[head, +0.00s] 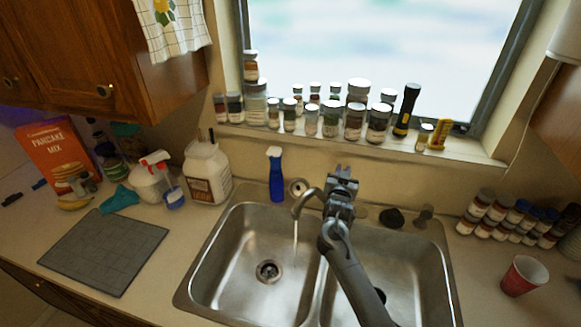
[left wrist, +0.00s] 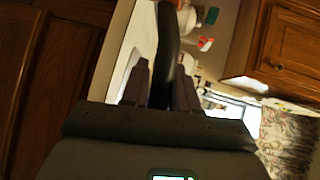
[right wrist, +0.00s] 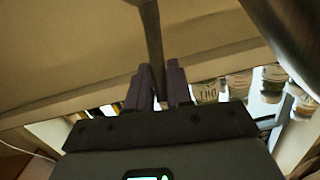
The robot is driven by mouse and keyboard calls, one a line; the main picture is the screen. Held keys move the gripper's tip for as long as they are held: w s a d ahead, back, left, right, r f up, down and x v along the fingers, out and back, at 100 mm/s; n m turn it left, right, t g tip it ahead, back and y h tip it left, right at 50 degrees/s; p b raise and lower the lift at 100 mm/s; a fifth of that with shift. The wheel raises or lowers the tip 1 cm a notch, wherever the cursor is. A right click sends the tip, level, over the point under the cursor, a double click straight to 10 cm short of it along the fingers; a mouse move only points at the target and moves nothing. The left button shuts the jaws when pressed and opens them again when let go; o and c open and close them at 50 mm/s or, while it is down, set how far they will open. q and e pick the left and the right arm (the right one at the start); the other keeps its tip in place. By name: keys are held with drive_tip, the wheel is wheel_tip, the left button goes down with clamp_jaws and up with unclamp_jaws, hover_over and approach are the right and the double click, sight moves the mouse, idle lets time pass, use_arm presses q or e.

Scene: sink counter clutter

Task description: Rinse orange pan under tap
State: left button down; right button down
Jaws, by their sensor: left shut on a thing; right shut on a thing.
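The tap (head: 308,198) over the sink is running, and a thin stream of water (head: 295,243) falls into the left basin (head: 240,255). My right gripper (head: 341,178) is at the tap's base; in the right wrist view (right wrist: 158,80) it is shut on a thin metal lever (right wrist: 152,35). My left gripper (left wrist: 163,78) is outside the head view; the left wrist view shows it shut on a long black handle (left wrist: 168,35). No orange pan body shows in any view, so I cannot tell what the handle belongs to.
A grey mat (head: 105,250) lies on the left counter. Several jars line the windowsill (head: 375,148). A red cup (head: 523,277) stands at right. The left basin is empty.

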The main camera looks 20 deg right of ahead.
drive_tip(key=shift+w+d+r+g+p, duration=0.2)
drive_tip(key=shift+w+r+g+p, duration=0.25)
drive_tip(key=shift+p, duration=0.4)
drive_tip(key=shift+d+f+g+y, duration=0.1)
drive_tip(key=shift+g+y, duration=0.15)
drive_tip(key=shift+y, duration=0.15)
use_arm(q)
wheel_tip(320, 180, up, 3)
drive_tip(key=shift+r, duration=0.15)
use_arm(e)
drive_tip(key=c, duration=1.1)
unclamp_jaws()
use_arm(q)
drive_tip(key=shift+f+b, duration=0.6)
drive_tip(key=shift+f, duration=0.1)
use_arm(e)
drive_tip(key=v, duration=1.2)
drive_tip(key=shift+f, duration=0.2)
